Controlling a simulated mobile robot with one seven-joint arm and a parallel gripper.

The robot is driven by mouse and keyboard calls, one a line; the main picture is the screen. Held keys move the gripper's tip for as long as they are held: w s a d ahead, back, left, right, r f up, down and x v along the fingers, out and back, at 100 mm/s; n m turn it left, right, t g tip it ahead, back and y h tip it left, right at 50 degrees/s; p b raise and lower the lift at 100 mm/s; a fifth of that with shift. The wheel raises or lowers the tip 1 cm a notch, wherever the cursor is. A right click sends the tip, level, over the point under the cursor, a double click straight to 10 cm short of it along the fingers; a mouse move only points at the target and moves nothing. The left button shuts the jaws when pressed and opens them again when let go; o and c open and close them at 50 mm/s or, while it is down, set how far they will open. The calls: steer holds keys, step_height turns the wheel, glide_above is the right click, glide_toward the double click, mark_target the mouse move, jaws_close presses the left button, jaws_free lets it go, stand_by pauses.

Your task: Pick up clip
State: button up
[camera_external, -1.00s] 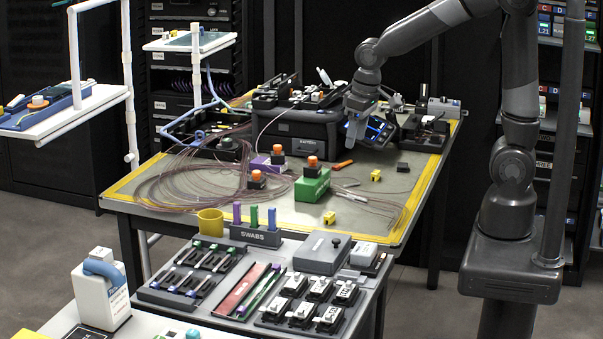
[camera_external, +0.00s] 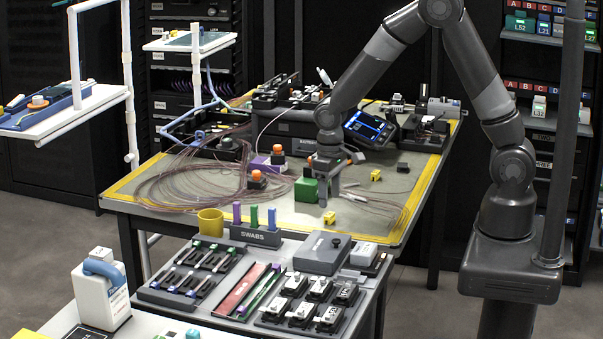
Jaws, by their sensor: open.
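Small yellow clips lie on the mat-topped table. One yellow clip (camera_external: 330,218) is at the front, just below and right of my gripper. Another yellow clip (camera_external: 376,175) is farther back to the right. My gripper (camera_external: 329,200) points down over the table, open, with its fingertips close above and behind the front clip. I see nothing between its fingers. It partly covers the green block (camera_external: 306,190), which stands just to its left. Whether the fingers touch the table or the clip cannot be told from this view.
Orange-topped pieces (camera_external: 257,180) and coiled fibre (camera_external: 190,185) lie to the left. A splicer with a lit screen (camera_external: 369,129) stands behind. A swab holder (camera_external: 255,236) and a grey box (camera_external: 321,253) are in front. The right table area is fairly clear.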

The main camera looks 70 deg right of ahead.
mark_target(329, 214)
steer(key=shift+f, duration=2.7)
steer(key=shift+c, duration=0.4)
steer(key=c, duration=1)
steer(key=shift+o, duration=0.2)
steer(key=shift+r, duration=0.1)
